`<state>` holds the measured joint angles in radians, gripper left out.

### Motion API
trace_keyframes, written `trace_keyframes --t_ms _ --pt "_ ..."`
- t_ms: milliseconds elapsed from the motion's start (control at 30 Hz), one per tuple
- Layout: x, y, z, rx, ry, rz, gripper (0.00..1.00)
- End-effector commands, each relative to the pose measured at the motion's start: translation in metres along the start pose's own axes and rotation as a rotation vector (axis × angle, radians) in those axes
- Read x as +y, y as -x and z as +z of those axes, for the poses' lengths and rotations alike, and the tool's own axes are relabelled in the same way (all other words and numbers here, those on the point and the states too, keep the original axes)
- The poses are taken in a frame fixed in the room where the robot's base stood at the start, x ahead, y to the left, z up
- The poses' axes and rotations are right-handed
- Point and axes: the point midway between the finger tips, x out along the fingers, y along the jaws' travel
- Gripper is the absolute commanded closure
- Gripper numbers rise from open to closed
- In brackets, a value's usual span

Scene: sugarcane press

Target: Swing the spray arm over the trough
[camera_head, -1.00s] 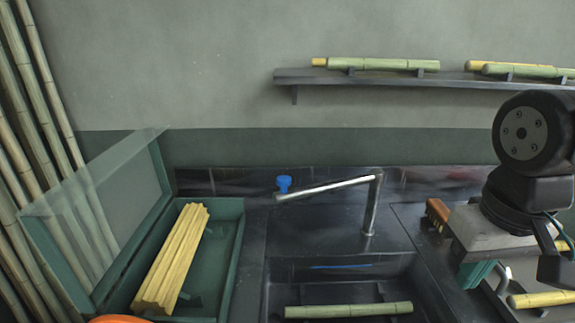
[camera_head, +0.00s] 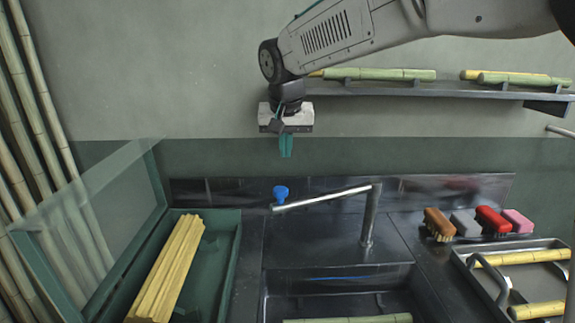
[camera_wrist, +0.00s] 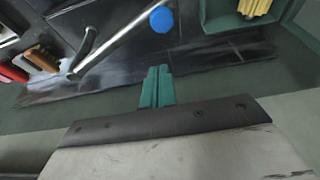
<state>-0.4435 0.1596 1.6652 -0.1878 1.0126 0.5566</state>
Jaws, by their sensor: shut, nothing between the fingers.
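The spray arm (camera_head: 322,199) is a thin metal tube that reaches left from the top of an upright post (camera_head: 368,216) behind the trough. A blue knob (camera_head: 281,193) shows by its left tip. The trough (camera_head: 345,280) is a dark sunken basin with a green cane (camera_head: 350,319) in it; its front is cut off by the frame. My gripper (camera_head: 286,154) has teal fingers, is shut and empty, and hangs above and behind the blue knob. The wrist view shows the shut fingers (camera_wrist: 157,72) beside the spray arm (camera_wrist: 115,42) and the blue knob (camera_wrist: 161,19), apart from both.
A green bin (camera_head: 228,265) with yellow canes (camera_head: 170,265) and a raised clear lid (camera_head: 85,225) stands at left. Several brushes (camera_head: 490,220) and a tray (camera_head: 510,252) are at right. A wall shelf (camera_head: 430,90) holds canes behind my arm.

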Motion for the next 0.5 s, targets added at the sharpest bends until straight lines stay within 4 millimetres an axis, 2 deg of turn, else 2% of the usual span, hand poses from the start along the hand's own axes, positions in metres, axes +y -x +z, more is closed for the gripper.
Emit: trace_keyframes --t_ms 400,467,500 --pt "0.001 -0.086 0.002 -0.005 -0.001 0.002 1.0" --pt "0.001 -0.092 0.003 -0.002 -0.001 0.0 1.0" --pt "0.001 -0.087 0.012 0.0 0.001 -0.001 1.0"
